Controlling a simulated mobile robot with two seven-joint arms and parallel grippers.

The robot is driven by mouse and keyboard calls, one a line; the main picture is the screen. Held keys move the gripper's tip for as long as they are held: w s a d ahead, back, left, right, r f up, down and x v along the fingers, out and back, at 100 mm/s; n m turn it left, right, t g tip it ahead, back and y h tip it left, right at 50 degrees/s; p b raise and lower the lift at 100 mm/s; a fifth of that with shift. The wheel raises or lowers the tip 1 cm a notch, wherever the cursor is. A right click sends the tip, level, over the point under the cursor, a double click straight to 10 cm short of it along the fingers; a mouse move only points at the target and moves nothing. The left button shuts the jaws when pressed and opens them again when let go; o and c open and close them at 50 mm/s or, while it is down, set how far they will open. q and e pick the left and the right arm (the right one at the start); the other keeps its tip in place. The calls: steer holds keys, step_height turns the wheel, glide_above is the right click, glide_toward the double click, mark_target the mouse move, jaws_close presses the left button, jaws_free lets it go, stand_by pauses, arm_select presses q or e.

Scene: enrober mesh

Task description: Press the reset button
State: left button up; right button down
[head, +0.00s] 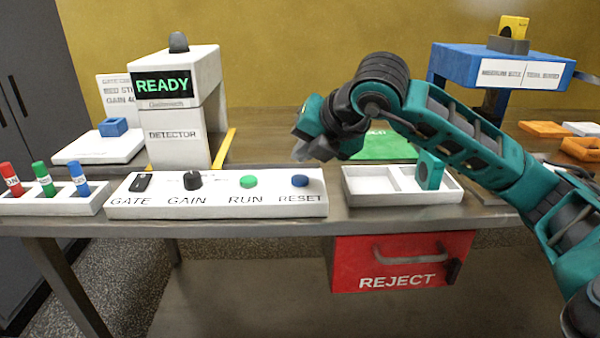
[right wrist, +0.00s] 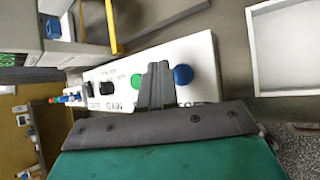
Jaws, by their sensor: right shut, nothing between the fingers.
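The blue reset button (head: 300,181) sits at the right end of the white control panel (head: 218,207), above the label RESET. It also shows in the right wrist view (right wrist: 183,75), just right of my fingertips. My right gripper (head: 303,150) is shut and empty, above and behind the panel's right end in the head view. Its closed fingers also show in the right wrist view (right wrist: 158,70), between the green run button (right wrist: 136,80) and the blue button. I cannot tell the exact height gap to the button. My left gripper is not in view.
The panel also bears a black gate switch (head: 141,182) and a gain knob (head: 193,180). The detector (head: 178,140) reads READY. A white divided tray (head: 375,198) holds a teal piece (head: 430,171). A red REJECT bin (head: 390,272) hangs below the table.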

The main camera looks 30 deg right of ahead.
mark_target(305, 180)
steer(key=shift+r+p, duration=1.05)
steer(key=shift+r, duration=0.8)
steer(key=shift+f, duration=0.1)
